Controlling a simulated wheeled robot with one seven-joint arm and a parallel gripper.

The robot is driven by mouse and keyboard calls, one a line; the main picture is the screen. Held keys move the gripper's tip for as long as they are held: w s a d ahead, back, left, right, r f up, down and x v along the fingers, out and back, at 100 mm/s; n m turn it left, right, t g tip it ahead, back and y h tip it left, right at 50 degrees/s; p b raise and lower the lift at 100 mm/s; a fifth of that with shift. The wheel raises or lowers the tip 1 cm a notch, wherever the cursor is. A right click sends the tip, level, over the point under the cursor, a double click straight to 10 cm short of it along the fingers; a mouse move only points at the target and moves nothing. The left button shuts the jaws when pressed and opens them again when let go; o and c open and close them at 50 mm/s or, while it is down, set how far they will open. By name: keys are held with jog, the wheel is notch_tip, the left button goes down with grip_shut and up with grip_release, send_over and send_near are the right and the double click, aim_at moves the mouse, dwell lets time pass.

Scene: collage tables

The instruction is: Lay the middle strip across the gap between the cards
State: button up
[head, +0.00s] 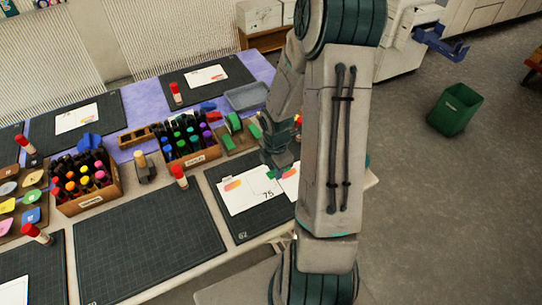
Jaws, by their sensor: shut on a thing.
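A white card (247,195) with an orange print lies on the dark cutting mat (245,225) in front of my arm. Another white card (290,182) lies to its right, partly hidden by my arm. The number 75 shows near the gap between them. My gripper (279,171) is low over the far edge of the cards, shut on a small green strip (271,174). Most of the strip is hidden by the fingers, and I cannot tell whether it touches the cards.
Marker crates (193,158) (88,203) and a red-capped glue stick (180,177) stand to the left. An empty cutting mat (150,245) lies at front left. A green bin (454,109) stands on the floor at right.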

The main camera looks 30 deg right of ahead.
aim_at(276, 184)
jog(key=shift+w+d+n, duration=0.1)
jog(key=shift+d+n, duration=0.1)
jog(key=shift+n, duration=0.2)
jog(key=shift+f, duration=0.1)
notch_tip(276, 184, down, 6)
jog(key=b, duration=0.6)
jog(key=shift+a, duration=0.1)
dwell(0.3)
jog(key=o, duration=0.7)
